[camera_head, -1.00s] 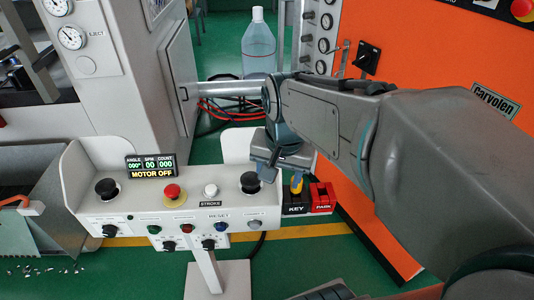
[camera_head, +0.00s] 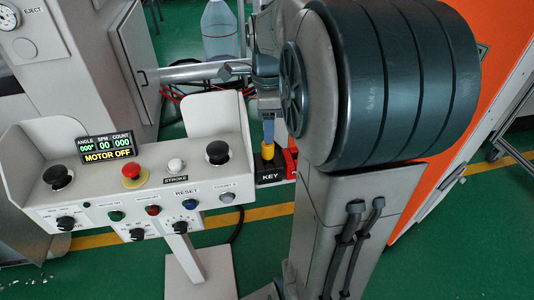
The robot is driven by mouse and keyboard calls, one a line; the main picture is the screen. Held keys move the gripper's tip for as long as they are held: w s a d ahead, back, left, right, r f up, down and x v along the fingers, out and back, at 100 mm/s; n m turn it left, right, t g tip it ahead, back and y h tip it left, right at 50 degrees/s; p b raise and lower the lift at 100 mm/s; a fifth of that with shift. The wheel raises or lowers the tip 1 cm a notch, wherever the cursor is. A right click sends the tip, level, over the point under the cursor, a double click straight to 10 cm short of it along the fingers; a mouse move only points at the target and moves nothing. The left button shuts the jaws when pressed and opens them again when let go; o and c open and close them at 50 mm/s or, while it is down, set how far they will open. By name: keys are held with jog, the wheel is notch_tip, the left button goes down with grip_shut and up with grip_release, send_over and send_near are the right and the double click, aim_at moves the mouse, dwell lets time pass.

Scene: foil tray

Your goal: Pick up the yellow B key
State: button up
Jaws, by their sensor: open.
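The yellow key (camera_head: 267,151) stands upright in the black block marked KEY (camera_head: 269,172), at the right end of the white control console (camera_head: 130,205). My gripper (camera_head: 268,136) points down right above the key, its fingers open. The fingertips are at or just over the key's top. At this size I cannot tell whether they touch it or straddle it. A letter on the key cannot be read.
A red block (camera_head: 290,160) sits right beside the KEY block, partly behind my arm. The console carries a black knob (camera_head: 218,152), a red stop button (camera_head: 131,172) and a display (camera_head: 104,147) reading MOTOR OFF. An orange machine panel (camera_head: 440,180) stands to the right.

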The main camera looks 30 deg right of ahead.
aim_at(268, 150)
jog(key=f, duration=0.4)
jog(key=f+b, duration=0.1)
jog(key=f, duration=0.4)
jog(key=shift+w+d+f, duration=0.1)
jog(key=shift+w+f, duration=0.1)
jog(key=shift+f, duration=0.05)
jog(key=c, duration=1.1)
jog(key=shift+r, duration=0.1)
